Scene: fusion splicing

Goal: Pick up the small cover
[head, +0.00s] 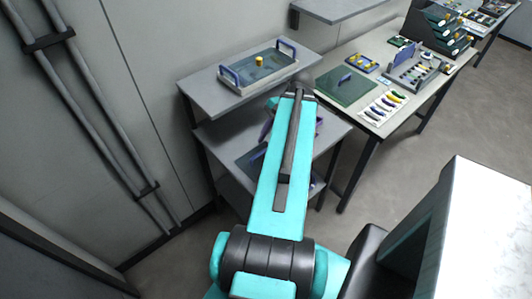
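A dark flat panel with a yellow knob (260,61) lies in a shallow tray (246,90) with blue handles on the upper shelf. It may be the small cover, but I cannot tell for sure. My teal arm (268,190) reaches up the middle of the view, its dark far joint (304,82) at the right front corner of that shelf. My gripper is hidden behind the arm. Blue-purple parts show on both sides of the arm above the lower shelf; I cannot tell what they belong to.
The lower shelf (212,135) is partly hidden by my arm. To the right, a long table (352,121) holds a green mat (345,87), a white card with coloured tools (384,107) and a grey rack (413,74). Another shelf edge (338,10) juts out above.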

